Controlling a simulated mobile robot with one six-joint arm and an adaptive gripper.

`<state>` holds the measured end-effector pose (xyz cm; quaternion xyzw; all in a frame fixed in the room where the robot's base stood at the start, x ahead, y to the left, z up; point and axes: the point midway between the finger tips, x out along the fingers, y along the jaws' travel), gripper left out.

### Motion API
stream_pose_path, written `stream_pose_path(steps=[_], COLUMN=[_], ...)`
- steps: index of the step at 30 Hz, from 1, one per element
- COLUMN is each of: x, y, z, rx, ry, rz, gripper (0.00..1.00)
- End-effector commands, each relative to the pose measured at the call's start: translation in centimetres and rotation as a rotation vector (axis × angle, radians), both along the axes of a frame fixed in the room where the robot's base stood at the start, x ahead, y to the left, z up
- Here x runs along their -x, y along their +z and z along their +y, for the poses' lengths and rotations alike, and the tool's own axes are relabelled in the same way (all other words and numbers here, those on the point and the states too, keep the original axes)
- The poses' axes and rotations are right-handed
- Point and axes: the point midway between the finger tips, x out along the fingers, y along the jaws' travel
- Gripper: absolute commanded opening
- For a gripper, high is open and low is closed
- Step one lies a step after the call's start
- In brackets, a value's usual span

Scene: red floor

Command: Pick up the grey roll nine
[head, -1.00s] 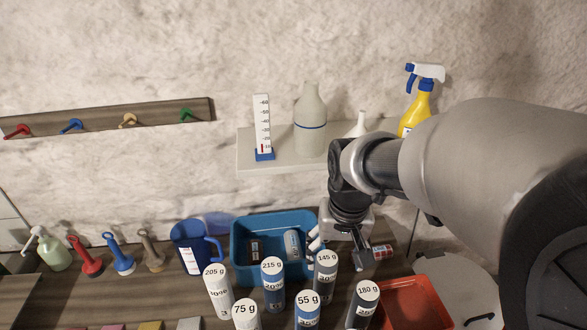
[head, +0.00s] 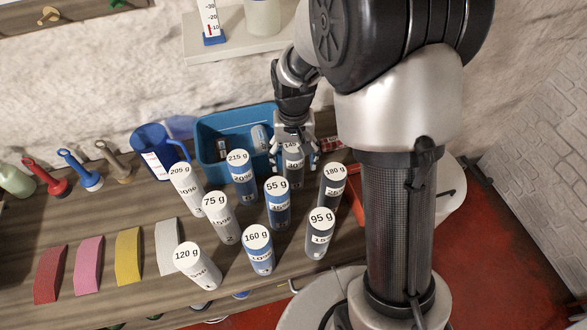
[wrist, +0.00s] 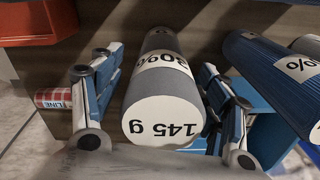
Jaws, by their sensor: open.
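My gripper (head: 295,165) is at the 145 g roll at the back. In the wrist view my gripper (wrist: 165,110) is open, with one finger on each side of the 145 g roll (wrist: 160,85). That roll also bears a 30% label. Whether the fingers touch it I cannot tell.
Blue rolls (head: 277,205) and white rolls (head: 220,220) stand close to the left. A blue bin (head: 208,150) is behind, a red tray (head: 356,205) at the right. A red-and-white can (wrist: 52,98) lies near the left finger.

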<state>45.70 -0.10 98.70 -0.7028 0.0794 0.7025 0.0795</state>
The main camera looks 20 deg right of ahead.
Motion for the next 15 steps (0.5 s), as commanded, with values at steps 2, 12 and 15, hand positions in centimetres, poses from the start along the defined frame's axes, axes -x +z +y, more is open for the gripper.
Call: stream_pose_path(steps=[2, 12, 15], x=[0.08, 0.04, 0.04], y=[-1.41, -1.63, -1.62], z=[0.04, 0.05, 0.06], rx=[0.001, 0.0, 0.0], ry=[0.0, 0.001, 0.001], rz=[0.002, 0.0, 0.0], gripper=[0.69, 0.64, 0.57])
